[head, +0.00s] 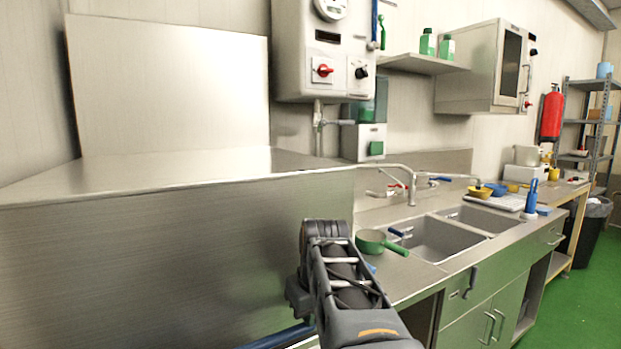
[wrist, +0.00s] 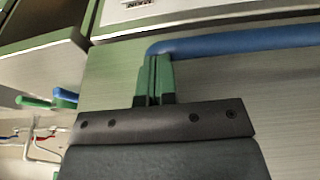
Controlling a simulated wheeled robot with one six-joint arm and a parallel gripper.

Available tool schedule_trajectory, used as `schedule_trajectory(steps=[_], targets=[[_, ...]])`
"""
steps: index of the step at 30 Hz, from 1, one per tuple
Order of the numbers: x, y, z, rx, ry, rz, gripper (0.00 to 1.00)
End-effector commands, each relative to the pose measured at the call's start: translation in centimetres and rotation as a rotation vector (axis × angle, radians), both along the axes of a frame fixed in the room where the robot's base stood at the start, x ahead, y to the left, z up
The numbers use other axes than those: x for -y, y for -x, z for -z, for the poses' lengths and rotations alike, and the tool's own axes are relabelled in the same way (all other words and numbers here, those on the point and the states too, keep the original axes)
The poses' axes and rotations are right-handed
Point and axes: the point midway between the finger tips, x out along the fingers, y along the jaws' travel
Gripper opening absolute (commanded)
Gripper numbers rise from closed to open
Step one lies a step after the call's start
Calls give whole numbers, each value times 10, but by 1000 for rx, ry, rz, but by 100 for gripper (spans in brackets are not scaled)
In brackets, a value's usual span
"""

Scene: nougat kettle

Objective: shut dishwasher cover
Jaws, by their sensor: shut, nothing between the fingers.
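The dishwasher cover (head: 170,245) is a large brushed-steel box on the left of the head view, with a flat top and a broad front face. A blue bar handle (head: 277,337) shows at its lower edge, partly hidden by my arm. In the wrist view the blue handle (wrist: 235,40) runs across the steel panel (wrist: 255,80) and bends down at its left end. My gripper (wrist: 153,58) has green fingers pressed together, empty, with tips at or just in front of that bend. I cannot tell whether they touch it. My arm hides the fingers in the head view.
Right of the cover is a steel counter with two sinks (head: 432,238), a faucet (head: 410,185) and a green pan (head: 372,241) close to my arm. A control box (head: 322,50) hangs on the wall above.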

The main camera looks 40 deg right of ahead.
Motion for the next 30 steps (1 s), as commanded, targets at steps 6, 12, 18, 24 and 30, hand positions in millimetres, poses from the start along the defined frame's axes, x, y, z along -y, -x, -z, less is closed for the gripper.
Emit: schedule_trajectory(steps=[6,12,18,24,30], targets=[[-2,-1,-36,0,0,-3,0],[-5,7,-74,10,6,-2,0],[-7,16,-108,10,6,-2,0],[-9,22,-129,10,5,-3,0],[-9,24,-137,9,5,-3,0]])
